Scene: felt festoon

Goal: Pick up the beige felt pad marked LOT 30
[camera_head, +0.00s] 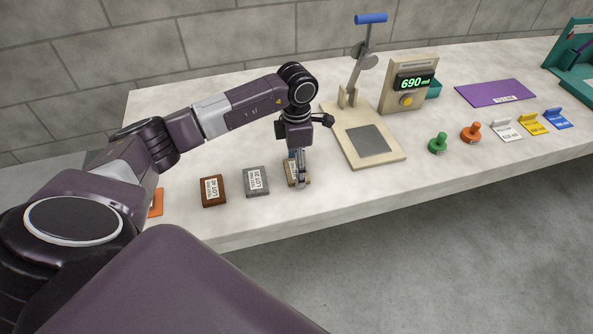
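A beige felt pad (290,174) with a white label lies near the front edge of the table, right of the grey pad. Its label is partly covered, so I cannot read the lot number. My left gripper (300,174) points down right at this pad, with a finger in front of its right part. The view does not show whether the fingers are closed on the pad or only around it. The pad appears to be at table level. My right gripper is not in view.
Left of it lie a grey pad (257,182), a brown pad (213,190) and an orange piece (156,203). Right are a lever press (385,157), a display reading 690 (407,95), green (438,143) and orange (471,132) stamps, small cards (507,129) and a purple mat (480,92).

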